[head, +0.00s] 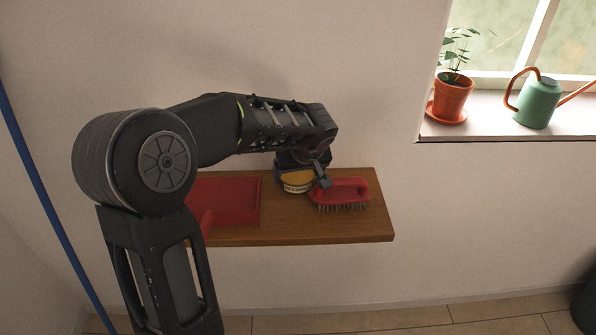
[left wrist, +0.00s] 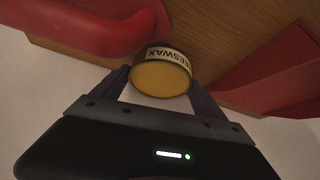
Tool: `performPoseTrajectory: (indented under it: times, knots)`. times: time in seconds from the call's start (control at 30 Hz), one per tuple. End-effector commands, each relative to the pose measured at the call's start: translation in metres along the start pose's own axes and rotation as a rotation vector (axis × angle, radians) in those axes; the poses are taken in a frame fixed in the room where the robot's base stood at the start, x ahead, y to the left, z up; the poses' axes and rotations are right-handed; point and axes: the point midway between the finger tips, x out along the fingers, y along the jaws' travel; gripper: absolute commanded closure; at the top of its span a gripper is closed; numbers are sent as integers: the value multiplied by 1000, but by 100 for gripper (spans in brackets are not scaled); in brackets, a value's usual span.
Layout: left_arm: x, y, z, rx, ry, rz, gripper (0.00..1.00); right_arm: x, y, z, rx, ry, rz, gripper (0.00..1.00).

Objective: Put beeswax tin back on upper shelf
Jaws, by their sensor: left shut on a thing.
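The beeswax tin (head: 297,186) is a small round yellow tin with a dark-lettered label. In the head view it is at the wooden shelf (head: 330,228), between a red dustpan and a red brush. My left gripper (head: 303,168) is above and around it. In the left wrist view the tin (left wrist: 160,75) sits between the fingers of my left gripper (left wrist: 160,88), which is shut on it. The wooden shelf surface (left wrist: 215,55) shows behind it. I cannot tell whether the tin touches the shelf. My right gripper is not in view.
The red dustpan (head: 232,200) lies left of the tin and the red brush (head: 342,191) close on its right. The shelf's right end is bare. A potted plant (head: 452,97) and a green watering can (head: 538,104) stand on the windowsill at the upper right.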

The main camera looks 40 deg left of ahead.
Motion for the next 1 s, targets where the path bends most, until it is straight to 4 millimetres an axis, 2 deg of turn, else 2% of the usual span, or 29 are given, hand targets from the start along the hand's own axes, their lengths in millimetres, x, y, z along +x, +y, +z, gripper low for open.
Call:
performPoseTrajectory:
  times: [0.17,0.2,0.4,0.77,0.87,1.0]
  knots:
    - [3,1,1,-1,3,2,89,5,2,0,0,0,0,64]
    - [2,0,1,0,0,0,14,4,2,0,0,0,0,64]
    - [2,0,1,0,0,0,0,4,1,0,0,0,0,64]
    - [-3,0,-1,0,0,0,0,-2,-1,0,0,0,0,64]
    - [-13,1,0,-1,2,2,0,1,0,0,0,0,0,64]
    - [-38,1,-1,-1,3,4,0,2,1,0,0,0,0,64]
